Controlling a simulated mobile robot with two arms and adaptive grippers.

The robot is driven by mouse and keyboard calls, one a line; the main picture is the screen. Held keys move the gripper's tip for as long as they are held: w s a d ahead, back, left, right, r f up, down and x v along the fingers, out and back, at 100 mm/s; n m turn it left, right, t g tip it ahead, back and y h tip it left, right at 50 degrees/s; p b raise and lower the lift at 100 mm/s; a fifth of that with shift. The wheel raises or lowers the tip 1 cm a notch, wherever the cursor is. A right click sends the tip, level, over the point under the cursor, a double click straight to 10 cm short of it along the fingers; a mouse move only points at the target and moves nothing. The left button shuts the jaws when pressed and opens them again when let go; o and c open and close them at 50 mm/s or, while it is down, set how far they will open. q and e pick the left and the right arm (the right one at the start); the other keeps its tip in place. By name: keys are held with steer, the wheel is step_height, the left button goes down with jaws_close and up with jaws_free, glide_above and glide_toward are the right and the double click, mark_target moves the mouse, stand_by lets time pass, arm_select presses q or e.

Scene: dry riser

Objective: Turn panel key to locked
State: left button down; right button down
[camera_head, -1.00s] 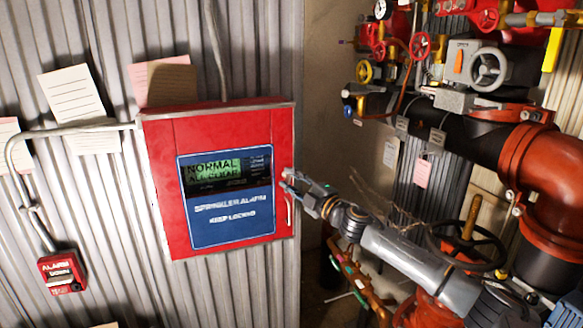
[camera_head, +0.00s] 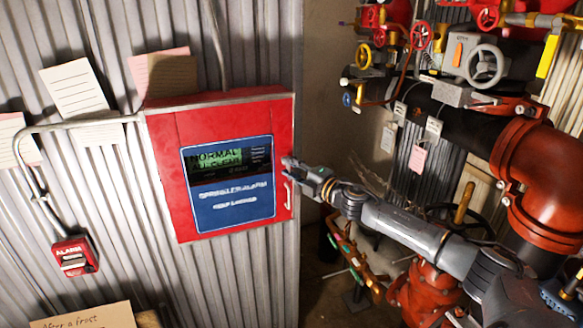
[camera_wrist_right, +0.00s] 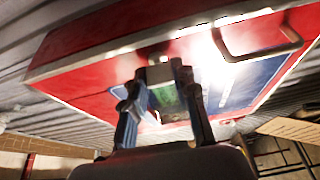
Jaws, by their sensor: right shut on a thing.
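The red alarm panel (camera_head: 180,215) hangs on the corrugated wall, its cover closed. Its blue face (camera_head: 230,208) reads "SPRINKLER ALARM KEEP LOCKED", and a green display (camera_head: 215,160) shows "NORMAL". My right gripper (camera_head: 287,166) is at the panel's right edge, just above the pale pull handle (camera_head: 288,194). In the right wrist view, the fingers (camera_wrist_right: 160,78) are closed around a small metallic piece at the red panel (camera_wrist_right: 95,70), which looks like the key. The fingers hide most of it, so its angle cannot be told. My left gripper is out of view.
Red pipes (camera_head: 540,180) and valve handwheels (camera_head: 487,65) crowd the right side around my arm. A red alarm pull box (camera_head: 74,256) and conduit are at the left. Paper notes (camera_head: 75,88) hang on the wall. A handwritten card (camera_head: 85,318) shows at the bottom left.

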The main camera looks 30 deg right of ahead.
steer(key=c, duration=1)
jaws_free()
steer(key=shift+c, duration=0.2)
steer(key=s+d, duration=0.2)
steer(key=s, duration=0.9)
steer(key=shift+s, duration=0.4)
